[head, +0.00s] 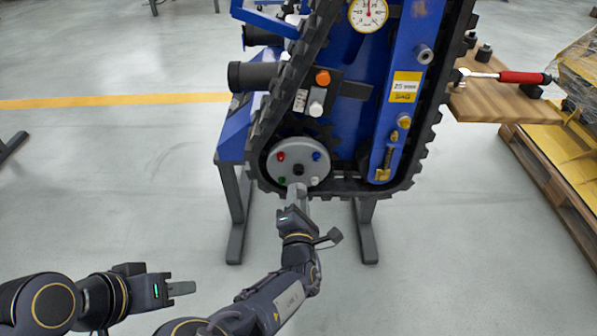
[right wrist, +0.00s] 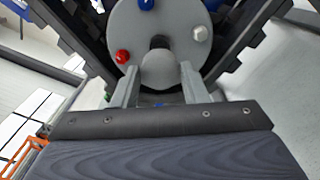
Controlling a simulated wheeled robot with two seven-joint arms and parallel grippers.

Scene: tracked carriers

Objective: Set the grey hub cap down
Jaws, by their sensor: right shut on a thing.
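The grey hub cap (right wrist: 172,72) shows in the right wrist view as a smooth rounded piece between my right gripper's fingers. My right gripper (right wrist: 160,88) is shut on it. In the head view my right gripper (head: 297,194) is at the lower edge of a round grey wheel disc (head: 286,170); the cap cannot be made out there. The disc has a dark centre and red, blue, green and white studs. In the wrist view the cap overlaps the disc just below its centre; contact cannot be told. My left gripper (head: 180,288) is at lower left, seen edge-on, nothing visible in it.
The disc sits inside a black track (head: 262,128) on a blue carrier frame with dark legs. A wooden board (head: 500,104) with a red-handled tool (head: 520,77) and dark parts is at right, near a pallet (head: 556,185).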

